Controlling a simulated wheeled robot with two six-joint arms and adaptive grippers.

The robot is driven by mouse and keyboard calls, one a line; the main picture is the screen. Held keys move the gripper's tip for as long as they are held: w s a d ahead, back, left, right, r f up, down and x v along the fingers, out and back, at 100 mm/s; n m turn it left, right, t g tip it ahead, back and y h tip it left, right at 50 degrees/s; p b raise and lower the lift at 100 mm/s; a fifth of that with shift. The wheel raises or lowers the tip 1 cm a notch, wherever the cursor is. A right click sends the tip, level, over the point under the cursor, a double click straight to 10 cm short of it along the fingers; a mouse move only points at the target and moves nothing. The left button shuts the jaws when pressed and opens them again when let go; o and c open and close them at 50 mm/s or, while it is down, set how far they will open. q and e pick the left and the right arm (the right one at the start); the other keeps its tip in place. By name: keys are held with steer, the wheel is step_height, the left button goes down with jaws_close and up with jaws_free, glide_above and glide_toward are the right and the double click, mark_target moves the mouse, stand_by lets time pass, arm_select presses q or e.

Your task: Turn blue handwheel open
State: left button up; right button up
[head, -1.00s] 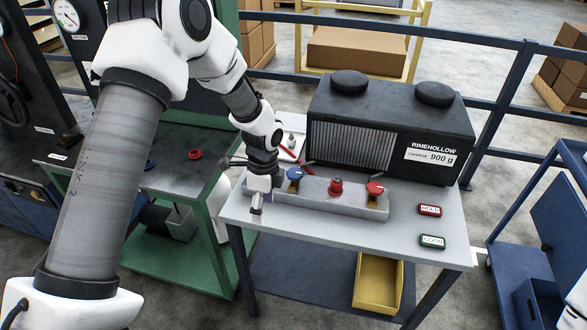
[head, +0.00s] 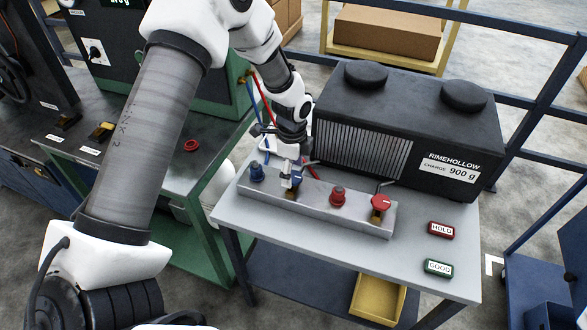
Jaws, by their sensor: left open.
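A grey manifold block (head: 318,208) lies on the trolley's top. The blue handwheel (head: 296,180) sits on its left half, on a brass-coloured stem, partly hidden by my gripper. My left gripper (head: 289,172) is open and points down right at the blue handwheel. I cannot tell whether its fingers touch the wheel. A red handwheel (head: 381,202) with a lever-like rod behind it sits at the block's right end. My right gripper is not in view.
A black unit labelled RIMEHOLLOW (head: 408,130) stands behind the block. A red HOLD tag (head: 440,230) and a green GOOD tag (head: 438,267) lie at the right. Blue and red hoses run behind my gripper. A yellow bin (head: 378,300) is below the trolley top.

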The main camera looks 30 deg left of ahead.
arm_select(q)
steer(key=shift+w+f, duration=0.4)
steer(key=shift+f, duration=0.45)
steer(key=shift+s+r, duration=0.15)
steer(key=shift+s, duration=0.2)
steer(key=c, duration=1.2)
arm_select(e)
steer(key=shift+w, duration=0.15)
